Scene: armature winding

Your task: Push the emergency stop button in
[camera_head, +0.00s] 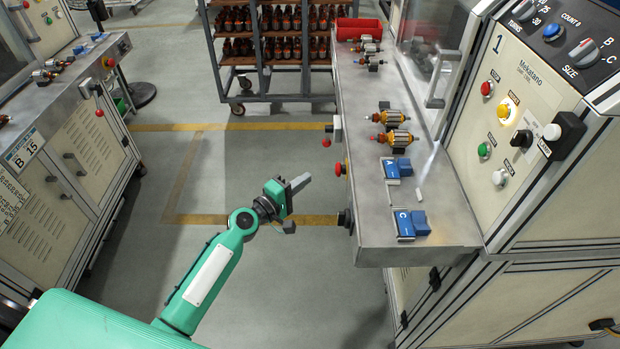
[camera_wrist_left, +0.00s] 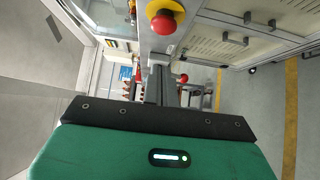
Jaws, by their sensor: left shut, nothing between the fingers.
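The emergency stop button (camera_head: 340,169) is a red mushroom head on a yellow base. It sits on the left side face of the right workbench in the head view. It also shows large at the top of the left wrist view (camera_wrist_left: 163,22). My left gripper (camera_head: 300,183) is shut and empty. It points toward the bench side, a short gap left of the button and slightly lower in the picture. In the left wrist view its closed fingers (camera_wrist_left: 159,85) lie below the button, and I see no contact. My right gripper is out of view.
A red-knobbed lever (camera_head: 326,142) and a black knob (camera_head: 345,219) stick out from the same side. The aisle floor (camera_head: 270,270) is clear.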

